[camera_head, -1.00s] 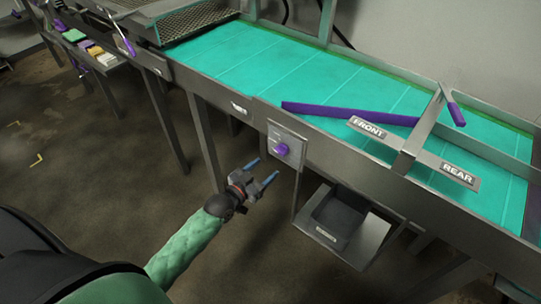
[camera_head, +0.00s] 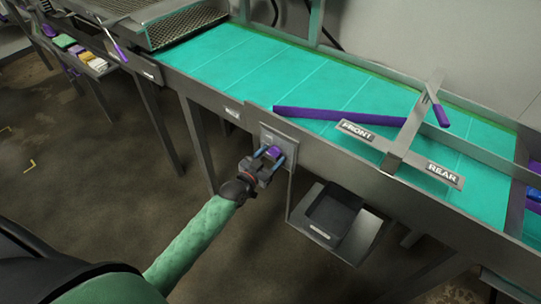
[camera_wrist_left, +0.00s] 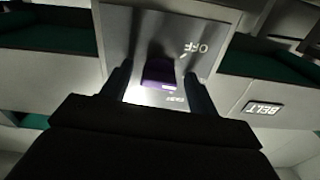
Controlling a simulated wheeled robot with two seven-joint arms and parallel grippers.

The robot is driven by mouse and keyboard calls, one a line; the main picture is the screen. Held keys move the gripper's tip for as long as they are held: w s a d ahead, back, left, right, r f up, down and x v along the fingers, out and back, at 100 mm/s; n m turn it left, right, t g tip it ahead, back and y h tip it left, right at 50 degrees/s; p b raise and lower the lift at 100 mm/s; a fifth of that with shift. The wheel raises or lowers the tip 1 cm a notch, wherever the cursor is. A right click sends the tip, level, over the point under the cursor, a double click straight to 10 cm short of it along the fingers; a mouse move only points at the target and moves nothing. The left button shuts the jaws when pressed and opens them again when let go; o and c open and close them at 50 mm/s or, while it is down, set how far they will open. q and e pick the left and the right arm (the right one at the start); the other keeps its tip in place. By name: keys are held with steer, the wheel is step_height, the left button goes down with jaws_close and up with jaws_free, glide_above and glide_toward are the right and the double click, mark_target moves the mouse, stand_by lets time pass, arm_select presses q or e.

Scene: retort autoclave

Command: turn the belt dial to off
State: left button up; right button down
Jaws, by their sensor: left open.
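The purple belt dial (camera_head: 272,152) sits on a grey plate (camera_head: 281,137) on the front side of the conveyor. It also shows in the left wrist view (camera_wrist_left: 160,73), where an OFF marking stands on the plate beside it. My left gripper (camera_head: 268,154) is open, with one finger on each side of the dial. In the wrist view its fingers (camera_wrist_left: 158,84) stand apart from the dial, with gaps on both sides. Whether the fingertips touch the plate I cannot tell. My right gripper is not in view.
The teal conveyor belt (camera_head: 290,85) runs above the dial, with a purple bar (camera_head: 318,114) across it and FRONT and REAR signs. A dark bin (camera_head: 330,220) hangs below right of the dial. A BELT label (camera_wrist_left: 263,108) shows in the wrist view.

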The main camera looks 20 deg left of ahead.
arm_select(q)
steer(key=c, duration=1)
steer(key=shift+n, duration=0.3)
steer(key=shift+d+n, duration=0.2)
steer(key=shift+n, duration=4.4)
